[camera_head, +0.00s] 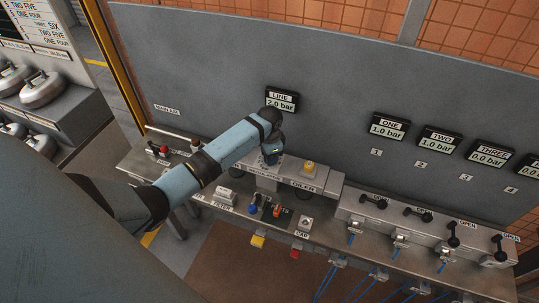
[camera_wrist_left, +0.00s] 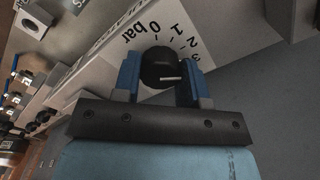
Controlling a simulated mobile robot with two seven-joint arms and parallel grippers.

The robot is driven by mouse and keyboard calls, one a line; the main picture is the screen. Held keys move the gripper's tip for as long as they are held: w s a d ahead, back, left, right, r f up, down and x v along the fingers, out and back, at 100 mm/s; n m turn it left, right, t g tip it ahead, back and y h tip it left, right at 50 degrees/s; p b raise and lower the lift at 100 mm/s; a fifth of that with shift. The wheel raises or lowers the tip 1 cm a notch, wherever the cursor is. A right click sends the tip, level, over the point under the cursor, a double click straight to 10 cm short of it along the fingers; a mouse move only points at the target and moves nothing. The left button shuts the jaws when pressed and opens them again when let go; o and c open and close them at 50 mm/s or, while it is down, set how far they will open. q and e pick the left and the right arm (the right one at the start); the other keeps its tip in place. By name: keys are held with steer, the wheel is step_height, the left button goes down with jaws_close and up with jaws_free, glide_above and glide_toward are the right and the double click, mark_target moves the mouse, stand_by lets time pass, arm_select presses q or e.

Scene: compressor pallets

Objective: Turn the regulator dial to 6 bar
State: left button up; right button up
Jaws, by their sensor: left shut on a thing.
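The regulator dial (camera_wrist_left: 158,62) is a black round knob with a white mark, on a white scale face (camera_wrist_left: 190,38) showing 0 bar, 1, 2 and 3 in the left wrist view. The rest of the scale is hidden. My left gripper (camera_wrist_left: 160,75) is shut on the dial, one blue finger on each side. In the head view my left gripper (camera_head: 269,158) reaches down to the bench and hides the dial. The LINE display (camera_head: 282,100) above reads 2.0 bar. My right gripper is not in view.
Displays ONE (camera_head: 389,127), TWO (camera_head: 439,139) and THREE (camera_head: 489,153) read 1.0, 1.0 and 0.0 bar. A yellow-topped oiler (camera_head: 309,168) stands just right of my left gripper. Black-handled valves (camera_head: 418,214) line the bench at right. The grey wall panel (camera_head: 220,70) rises close behind.

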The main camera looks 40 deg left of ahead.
arm_select(q)
steer(key=m, duration=0.3)
steer(key=shift+m, duration=0.4)
steer(key=m, duration=0.4)
steer(key=shift+m, duration=0.3)
steer(key=m, duration=0.4)
steer(key=shift+m, duration=2.4)
steer(key=o, duration=0.9)
